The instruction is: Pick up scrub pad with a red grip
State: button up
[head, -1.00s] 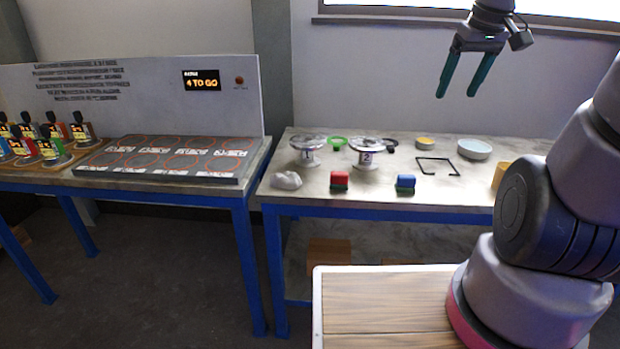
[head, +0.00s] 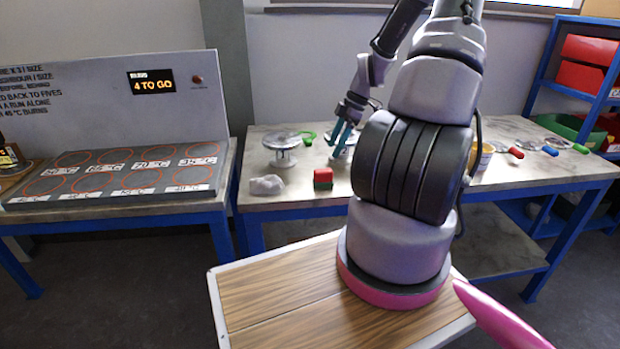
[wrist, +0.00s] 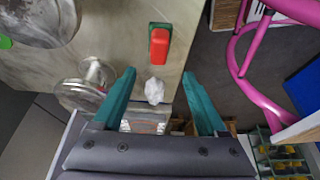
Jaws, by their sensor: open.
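The scrub pad with a red grip (head: 323,178) sits on the table near its front edge, its red grip on top of a dark green pad. It also shows in the wrist view (wrist: 159,45), upper middle, beyond my fingertips. My gripper (head: 341,138) points down above the table, behind and right of the pad in the head view. In the wrist view my gripper (wrist: 158,75) has its teal fingers spread wide with nothing held. The red grip is in line with the gap, apart from both fingers.
A white crumpled lump (head: 267,185) lies left of the pad. One flanged vessel (head: 282,157) stands behind them; another (head: 346,151) is partly hidden by my gripper. My arm blocks the table's middle.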

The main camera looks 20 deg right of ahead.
aim_at(324, 170)
jog(key=x, duration=0.4)
jog(key=shift+a+f, duration=0.15)
jog(key=shift+f, duration=0.15)
jog(key=shift+d+x, duration=0.15)
jog(key=shift+x, duration=1.2)
jog(key=shift+d+x, duration=0.15)
jog(key=shift+x, duration=1.15)
jog(key=shift+w+f, duration=0.1)
jog(key=shift+w, duration=0.05)
grip_shut()
